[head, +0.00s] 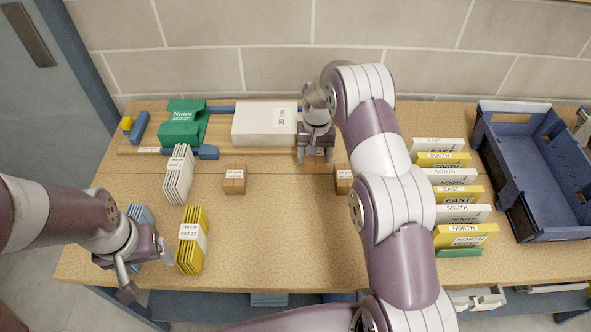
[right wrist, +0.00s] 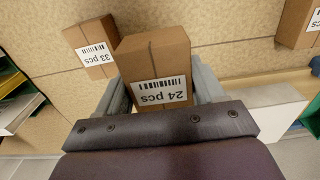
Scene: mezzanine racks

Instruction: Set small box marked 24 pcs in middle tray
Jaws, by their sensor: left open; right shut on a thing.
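The small brown box marked 24 pcs (right wrist: 158,62) is between the fingers of my right gripper (right wrist: 160,92), which is shut on it. Its label faces the wrist camera. In the head view my right gripper (head: 316,154) is at the back of the table, just right of a white box marked 20 cm; my arm partly hides the small box. I cannot tell how far the box is above the table. My left gripper (head: 150,270) is open and empty at the front left edge. I cannot tell which thing is the middle tray.
Brown boxes stand at left (head: 235,178) and right (head: 343,180); one marked 33 pcs (right wrist: 92,48) shows in the wrist view. A blue crate (head: 497,182) is at right beside several labelled card stacks (head: 450,190). Yellow cards (head: 190,245) stand near my left gripper. The front middle is clear.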

